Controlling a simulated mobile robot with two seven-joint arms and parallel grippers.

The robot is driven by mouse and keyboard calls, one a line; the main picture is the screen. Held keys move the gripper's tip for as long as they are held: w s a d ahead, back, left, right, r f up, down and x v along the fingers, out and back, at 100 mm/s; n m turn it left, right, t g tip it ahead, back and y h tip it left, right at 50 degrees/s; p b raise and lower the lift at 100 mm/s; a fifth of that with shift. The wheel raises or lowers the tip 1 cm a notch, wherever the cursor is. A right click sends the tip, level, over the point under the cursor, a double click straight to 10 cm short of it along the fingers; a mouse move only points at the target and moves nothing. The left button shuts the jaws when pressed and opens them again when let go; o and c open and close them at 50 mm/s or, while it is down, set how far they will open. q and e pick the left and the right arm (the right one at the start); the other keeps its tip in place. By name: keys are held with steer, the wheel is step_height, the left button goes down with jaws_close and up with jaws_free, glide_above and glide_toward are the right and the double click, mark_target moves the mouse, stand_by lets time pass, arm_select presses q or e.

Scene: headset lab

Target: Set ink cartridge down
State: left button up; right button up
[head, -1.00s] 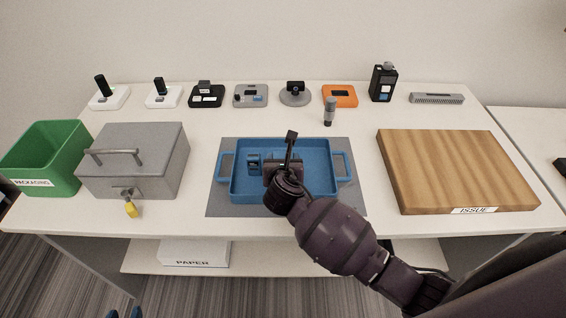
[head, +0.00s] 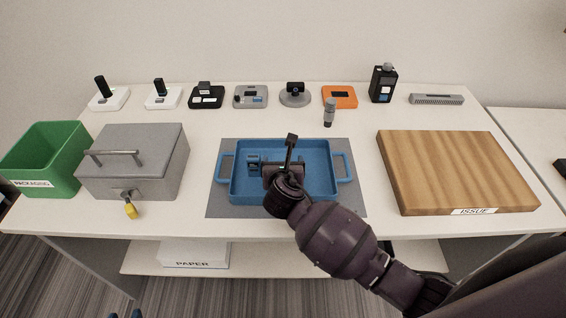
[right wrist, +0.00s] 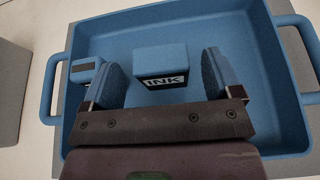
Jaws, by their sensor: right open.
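The ink cartridge (right wrist: 161,63) is a blue block with a dark label reading INK. In the right wrist view it lies inside the blue tray (right wrist: 262,110), between the two spread fingers of my right gripper (right wrist: 163,85), with a gap to each finger. My right gripper (head: 280,170) is open, over the tray in the head view, where it hides the cartridge. The blue tray (head: 320,191) sits on a grey mat (head: 221,207).
A smaller blue item (right wrist: 84,69) stands at the tray's left side. A grey box (head: 135,165) and green bin (head: 42,160) stand left, a wooden board (head: 455,168) right. Several devices line the back, with a small grey cylinder (head: 329,113) in front of them.

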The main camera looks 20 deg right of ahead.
steer(key=p+v, duration=0.1)
steer(key=v, duration=1)
steer(key=shift+s, duration=0.25)
steer(key=shift+a, duration=0.1)
